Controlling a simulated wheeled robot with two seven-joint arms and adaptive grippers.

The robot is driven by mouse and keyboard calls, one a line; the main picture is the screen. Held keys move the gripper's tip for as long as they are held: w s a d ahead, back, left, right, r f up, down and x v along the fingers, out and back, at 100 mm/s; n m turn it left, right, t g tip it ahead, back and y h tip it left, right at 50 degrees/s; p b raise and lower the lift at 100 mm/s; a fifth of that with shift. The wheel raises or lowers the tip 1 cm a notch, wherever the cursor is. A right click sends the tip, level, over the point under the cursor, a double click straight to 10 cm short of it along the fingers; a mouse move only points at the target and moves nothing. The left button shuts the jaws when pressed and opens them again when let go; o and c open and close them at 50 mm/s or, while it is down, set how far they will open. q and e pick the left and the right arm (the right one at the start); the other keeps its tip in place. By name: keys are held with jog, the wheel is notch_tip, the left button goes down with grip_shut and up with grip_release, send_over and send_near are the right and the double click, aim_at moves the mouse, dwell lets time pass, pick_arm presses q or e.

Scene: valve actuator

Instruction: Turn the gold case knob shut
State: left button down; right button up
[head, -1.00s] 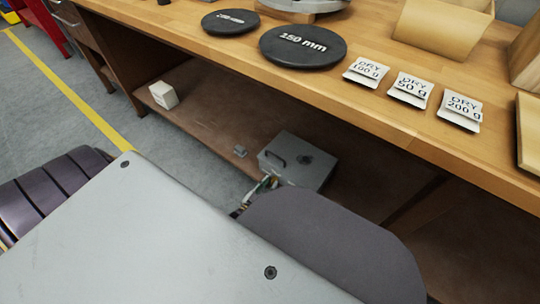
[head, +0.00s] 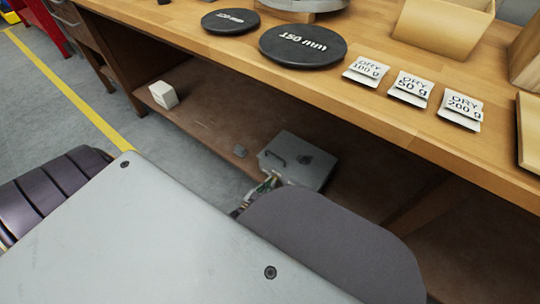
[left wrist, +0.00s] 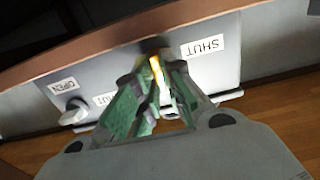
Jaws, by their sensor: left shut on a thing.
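A grey metal case (head: 309,163) with a dark handle and a round dark mark on top sits on the lower shelf in the head view. My left gripper (head: 270,181) is at its front left, partly hidden behind my arm. In the left wrist view the case's face (left wrist: 112,68) carries OPEN and SHUT labels. My left gripper (left wrist: 158,62), with green fingers, is shut there on the gold knob (left wrist: 155,66), of which only a bright sliver shows between the fingertips.
The wooden bench top (head: 300,92) overhangs the shelf (head: 215,125). Black discs (head: 303,46) and DRY packets (head: 411,88) lie on the bench.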

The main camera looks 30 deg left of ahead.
pick_arm(q)
jog(key=shift+m, duration=0.4)
jog(key=shift+s+d+f+m+p, duration=0.1)
jog(key=shift+d+f+m+p, duration=0.1)
jog(key=shift+m, duration=2.6)
jog(key=shift+w+d+f+m+p, duration=0.1)
jog(key=shift+m+p, duration=0.05)
jog(key=shift+m, duration=2.65)
jog(key=shift+s+d+f+m+p, duration=0.1)
jog(key=shift+d+f+m+p, duration=0.1)
jog(key=shift+m, duration=2.6)
jog(key=c, duration=1.5)
grip_release()
jog(key=shift+r, duration=0.1)
jog(key=shift+a, duration=0.1)
